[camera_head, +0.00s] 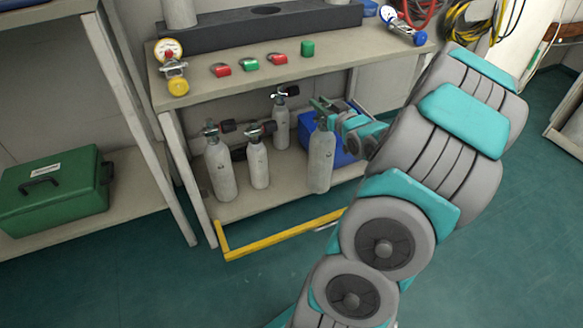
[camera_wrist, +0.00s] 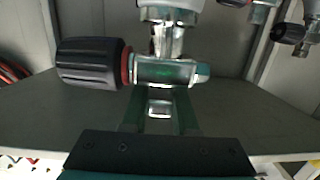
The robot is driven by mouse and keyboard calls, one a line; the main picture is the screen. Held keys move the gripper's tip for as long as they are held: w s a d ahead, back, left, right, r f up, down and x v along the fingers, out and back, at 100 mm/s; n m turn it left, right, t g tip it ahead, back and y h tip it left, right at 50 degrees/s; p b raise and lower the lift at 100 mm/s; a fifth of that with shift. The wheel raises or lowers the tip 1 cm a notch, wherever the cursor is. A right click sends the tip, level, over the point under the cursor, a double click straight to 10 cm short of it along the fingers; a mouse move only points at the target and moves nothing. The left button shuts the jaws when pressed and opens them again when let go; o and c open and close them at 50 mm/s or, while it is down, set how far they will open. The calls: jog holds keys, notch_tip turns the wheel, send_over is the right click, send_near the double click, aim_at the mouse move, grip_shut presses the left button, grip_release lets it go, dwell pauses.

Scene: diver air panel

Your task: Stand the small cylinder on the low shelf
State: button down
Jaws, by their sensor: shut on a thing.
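My gripper (camera_wrist: 160,108) is shut on the metal valve (camera_wrist: 165,72) of a pale grey cylinder (camera_head: 320,160). In the wrist view the valve's black knob (camera_wrist: 92,64) points left and only the end of the cylinder's body shows at the top. In the head view the held cylinder is upright, at the right front of the low shelf (camera_head: 240,206). Its bottom lies close to the shelf's front edge; I cannot tell whether it touches the shelf. My wrist comes in from the right.
On the low shelf stand a left cylinder (camera_head: 220,168), a shorter cylinder (camera_head: 258,164) and a back cylinder (camera_head: 281,128). A blue box (camera_head: 343,153) is behind the held cylinder. A yellow rail (camera_head: 285,236) runs low in front. The upper bench (camera_head: 200,92) overhangs the shelf.

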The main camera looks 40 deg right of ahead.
jog(key=shift+s+d, duration=0.25)
jog(key=shift+d, duration=0.35)
jog(key=shift+s+d, duration=0.25)
jog(key=shift+d, duration=0.3)
jog(key=w+f, duration=0.2)
jog(key=w, duration=0.6)
jog(key=w+a+f, duration=0.1)
jog(key=w+f, duration=0.2)
jog(key=w, duration=0.4)
jog(key=shift+w+a+h+b, duration=0.25)
jog(key=shift+w+h+b, duration=0.1)
jog(key=shift+b, duration=0.1)
jog(key=shift+f, duration=0.2)
jog(key=c, duration=0.7)
grip_release()
jog(key=shift+m, duration=0.3)
jog(key=v, duration=1.2)
jog(key=shift+r, duration=0.15)
